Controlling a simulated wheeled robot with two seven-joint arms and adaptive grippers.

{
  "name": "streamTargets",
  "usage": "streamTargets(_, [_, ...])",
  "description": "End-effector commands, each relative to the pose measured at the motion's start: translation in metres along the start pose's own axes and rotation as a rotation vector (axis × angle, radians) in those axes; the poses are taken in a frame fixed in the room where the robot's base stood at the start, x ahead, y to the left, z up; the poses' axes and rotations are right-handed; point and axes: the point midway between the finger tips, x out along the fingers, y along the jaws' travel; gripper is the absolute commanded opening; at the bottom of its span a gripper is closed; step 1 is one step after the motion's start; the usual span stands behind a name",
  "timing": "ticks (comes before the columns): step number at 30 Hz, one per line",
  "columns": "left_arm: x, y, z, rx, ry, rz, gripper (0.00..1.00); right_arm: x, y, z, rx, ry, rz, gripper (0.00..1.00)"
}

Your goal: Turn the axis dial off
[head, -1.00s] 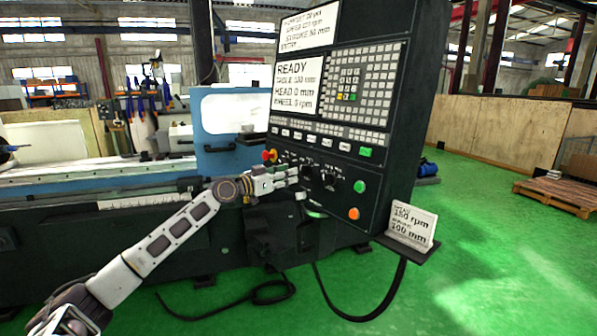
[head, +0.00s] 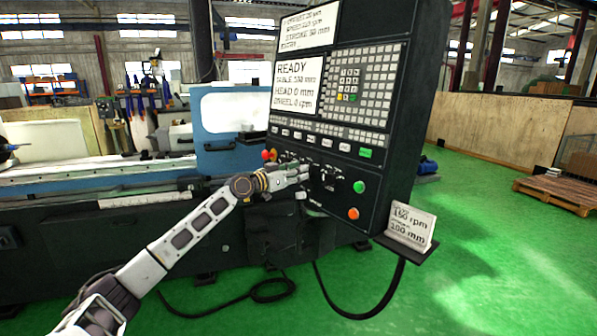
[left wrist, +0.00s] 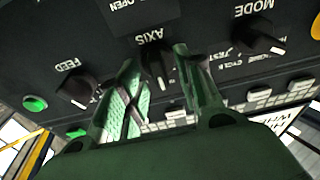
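The axis dial (left wrist: 158,72) is a black knob with a pale pointer mark, under the upside-down AXIS label in the left wrist view. My left gripper (left wrist: 156,60) is open, with one green-looking finger on each side of this dial. Whether the fingers touch it I cannot tell. In the head view my left gripper (head: 304,174) is at the lower left of the control panel (head: 385,150) and hides part of the dial row. My right gripper is not in view.
The FEED dial (left wrist: 76,90) and MODE dial (left wrist: 258,36) flank the axis dial. A red button (head: 267,155), a green button (head: 359,187) and an orange button (head: 353,214) are on the panel. A sign (head: 411,228) stands on a shelf below. A cable lies on the floor.

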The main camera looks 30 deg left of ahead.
Motion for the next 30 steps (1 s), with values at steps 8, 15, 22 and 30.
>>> streamTargets(8, [0.006,0.000,0.000,0.001,0.000,0.000,0.36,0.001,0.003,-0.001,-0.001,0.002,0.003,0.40])
streamTargets(15, [0.006,0.000,0.000,0.001,0.000,0.000,0.36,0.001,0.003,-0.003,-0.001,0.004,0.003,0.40])
streamTargets(22, [0.006,0.000,0.000,0.001,0.000,0.000,0.10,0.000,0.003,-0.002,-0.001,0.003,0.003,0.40])
streamTargets(30, [0.006,0.000,0.000,0.000,0.000,0.000,0.00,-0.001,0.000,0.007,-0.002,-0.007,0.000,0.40])
